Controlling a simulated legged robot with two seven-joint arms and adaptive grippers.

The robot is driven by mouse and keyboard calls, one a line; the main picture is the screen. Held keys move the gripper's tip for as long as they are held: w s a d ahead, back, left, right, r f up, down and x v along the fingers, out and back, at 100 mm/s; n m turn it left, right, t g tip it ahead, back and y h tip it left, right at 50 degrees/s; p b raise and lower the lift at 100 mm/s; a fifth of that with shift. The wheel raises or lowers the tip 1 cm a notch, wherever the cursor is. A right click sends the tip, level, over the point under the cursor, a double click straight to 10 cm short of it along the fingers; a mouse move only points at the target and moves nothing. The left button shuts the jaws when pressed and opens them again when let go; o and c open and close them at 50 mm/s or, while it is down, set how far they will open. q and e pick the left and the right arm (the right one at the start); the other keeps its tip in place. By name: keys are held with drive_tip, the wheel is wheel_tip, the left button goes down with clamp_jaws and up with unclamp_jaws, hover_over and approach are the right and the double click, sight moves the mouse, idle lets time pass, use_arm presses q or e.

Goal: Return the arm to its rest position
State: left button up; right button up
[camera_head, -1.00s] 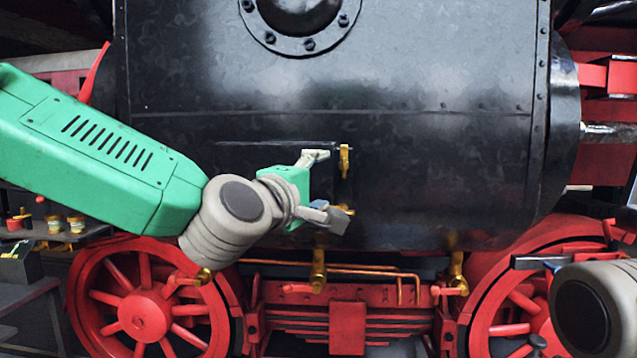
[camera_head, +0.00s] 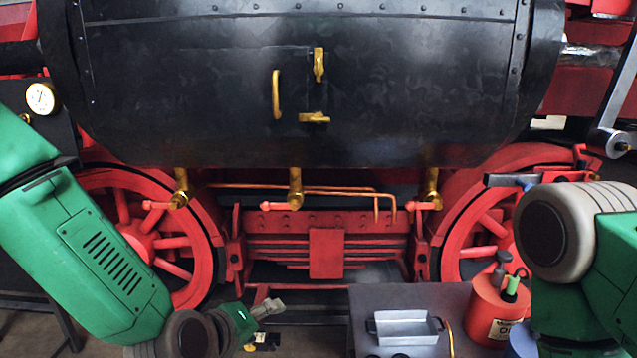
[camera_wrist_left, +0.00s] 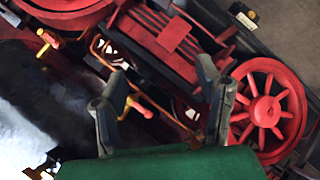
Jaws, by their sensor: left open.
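My left arm hangs low at the left of the head view, and its gripper (camera_head: 268,318) is near the bottom edge, below the locomotive and clear of it. In the left wrist view the two fingers of this gripper (camera_wrist_left: 160,100) stand wide apart with nothing between them. My right arm comes in at the right of the head view. Part of its gripper (camera_head: 512,181) shows beside the round grey wrist, in front of the red wheel. Its jaws are too hidden to read.
The black boiler (camera_head: 400,100) carries a brass handle (camera_head: 276,95) and brass latches (camera_head: 319,65). Brass valves (camera_head: 295,188) hang below it. A dark table (camera_head: 385,298) at the lower right bears a metal tray (camera_head: 404,329) and a red oil can (camera_head: 494,308), close to my right arm.

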use_arm(q)
drive_tip(key=s+a+f+m+g+y+b, duration=0.1)
drive_tip(key=s+a+f+m+g+b, duration=0.2)
drive_tip(key=s+f, duration=0.65)
drive_tip(key=s+a+f+m+g+y+b, duration=0.15)
drive_tip(key=s+a+f, duration=0.45)
drive_tip(key=f, duration=0.6)
drive_tip(key=s+a+f+m+g+y+b, duration=0.1)
drive_tip(key=s+a+f, duration=0.3)
drive_tip(key=s, duration=0.4)
drive_tip(key=s+a+f+m+g+y+b, duration=0.1)
drive_tip(key=s+a+f+g, duration=0.3)
drive_tip(key=s, duration=0.4)
drive_tip(key=shift+s+a+f+m, duration=0.15)
drive_tip(key=shift+s+a+m, duration=0.05)
drive_tip(key=shift+a+m, duration=0.35)
drive_tip(key=shift+w, duration=0.15)
